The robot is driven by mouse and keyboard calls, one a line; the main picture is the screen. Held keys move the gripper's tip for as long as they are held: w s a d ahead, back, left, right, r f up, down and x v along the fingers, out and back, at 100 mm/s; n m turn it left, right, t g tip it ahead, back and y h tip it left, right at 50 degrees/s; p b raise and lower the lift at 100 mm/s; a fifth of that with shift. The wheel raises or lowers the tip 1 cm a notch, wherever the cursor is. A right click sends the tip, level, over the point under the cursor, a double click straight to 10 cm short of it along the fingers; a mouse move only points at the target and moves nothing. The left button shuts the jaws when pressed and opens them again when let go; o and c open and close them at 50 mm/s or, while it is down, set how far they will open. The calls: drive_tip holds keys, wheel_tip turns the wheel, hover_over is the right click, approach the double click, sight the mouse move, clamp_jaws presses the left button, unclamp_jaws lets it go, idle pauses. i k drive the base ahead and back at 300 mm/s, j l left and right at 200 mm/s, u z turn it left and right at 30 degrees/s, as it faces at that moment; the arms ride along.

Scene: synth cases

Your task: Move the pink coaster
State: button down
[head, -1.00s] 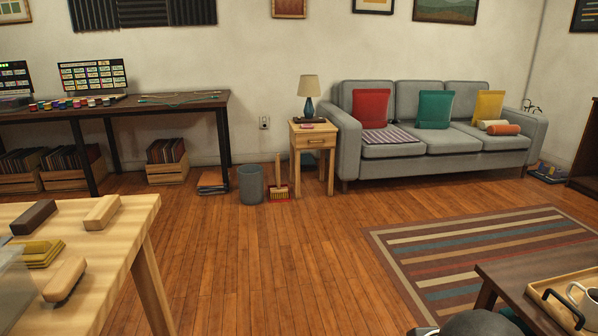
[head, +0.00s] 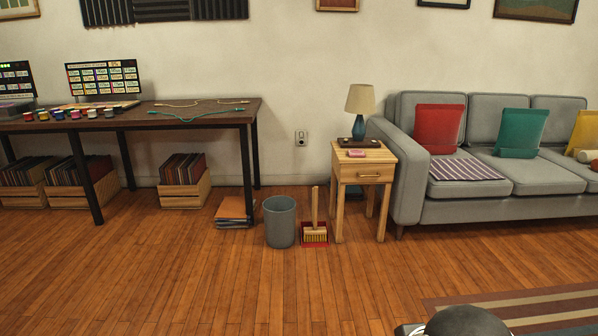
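A small flat pink item, which looks like the pink coaster (head: 356,153), lies on top of the wooden side table (head: 374,164). It is near the table's front left, in front of the lamp and a dark flat item. It is too small to make out in detail. My gripper is not in view. Only a dark rounded part of my own body shows at the bottom right edge.
A lamp (head: 360,108) stands on the side table. The grey sofa (head: 460,208) is just right of it. A grey bin (head: 280,222) and a brush with red dustpan (head: 314,235) stand left of it. The wooden floor (head: 230,290) in front is clear.

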sight(353, 152)
drive_tip(key=i+z, duration=0.1)
drive_tip(key=i, duration=0.65)
drive_tip(key=i+z, duration=0.1)
drive_tip(key=i, duration=0.65)
drive_tip(key=i+j+z, duration=0.15)
drive_tip(key=i, duration=0.6)
drive_tip(key=i+l+u, duration=0.1)
drive_tip(key=i, duration=0.3)
drive_tip(key=i+l+u, duration=0.15)
drive_tip(key=i, duration=0.25)
drive_tip(key=i+l+u, duration=0.1)
drive_tip(key=i, duration=0.35)
drive_tip(key=l, duration=0.1)
